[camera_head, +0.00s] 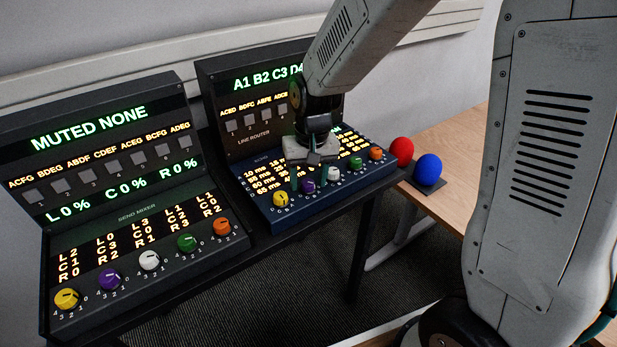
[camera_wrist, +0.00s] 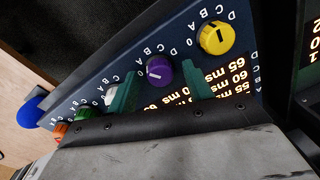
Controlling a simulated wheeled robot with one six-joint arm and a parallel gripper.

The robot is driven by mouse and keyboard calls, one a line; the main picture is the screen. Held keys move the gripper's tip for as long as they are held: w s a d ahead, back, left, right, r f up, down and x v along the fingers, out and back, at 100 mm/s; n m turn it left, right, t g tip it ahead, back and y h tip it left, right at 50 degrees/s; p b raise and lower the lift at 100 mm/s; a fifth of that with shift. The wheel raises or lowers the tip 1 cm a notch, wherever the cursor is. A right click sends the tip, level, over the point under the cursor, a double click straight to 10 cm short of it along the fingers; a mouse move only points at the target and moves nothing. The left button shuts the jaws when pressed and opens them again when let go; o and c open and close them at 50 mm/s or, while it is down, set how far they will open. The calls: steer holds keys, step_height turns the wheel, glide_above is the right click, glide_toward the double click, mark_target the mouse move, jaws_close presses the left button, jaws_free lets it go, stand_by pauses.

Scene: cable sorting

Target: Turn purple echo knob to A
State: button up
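The purple knob (camera_head: 307,187) is second from the left in the knob row of the blue panel with "ms" readouts (camera_head: 268,212). In the wrist view the purple knob (camera_wrist: 159,70) shows a short white mark, with the letters A to D around it. I cannot tell for sure which letter the mark points at. My gripper (camera_head: 308,180) is over this panel, pointing down. Its green fingers are apart, and in the wrist view the gripper (camera_wrist: 162,88) has one finger on each side of the purple knob. There is a visible gap, and nothing is clamped.
A yellow knob (camera_wrist: 216,38) and a white knob (camera_head: 334,174) flank the purple one closely. Green and orange knobs follow on the right. A separate mixer panel (camera_head: 135,240) with its own purple knob (camera_head: 108,279) stands left. Red (camera_head: 401,152) and blue (camera_head: 428,168) balls are at right.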

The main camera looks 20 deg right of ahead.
mark_target(310, 182)
steer(key=r, duration=0.7)
steer(key=shift+d+r, duration=0.2)
steer(key=shift+r, duration=0.2)
steer(key=s+d+r, duration=0.2)
steer(key=s+r, duration=0.1)
steer(key=s, duration=0.5)
steer(key=s+d+r+t, duration=0.1)
steer(key=s+d+r, duration=0.2)
steer(key=s, duration=0.4)
steer(key=s+d+r+n, duration=0.1)
steer(key=s+d+r, duration=0.1)
steer(key=s, duration=0.6)
steer(key=shift+s+d+r+h, duration=0.3)
steer(key=shift+s+r, duration=0.05)
steer(key=shift+r, duration=0.1)
stand_by(0.5)
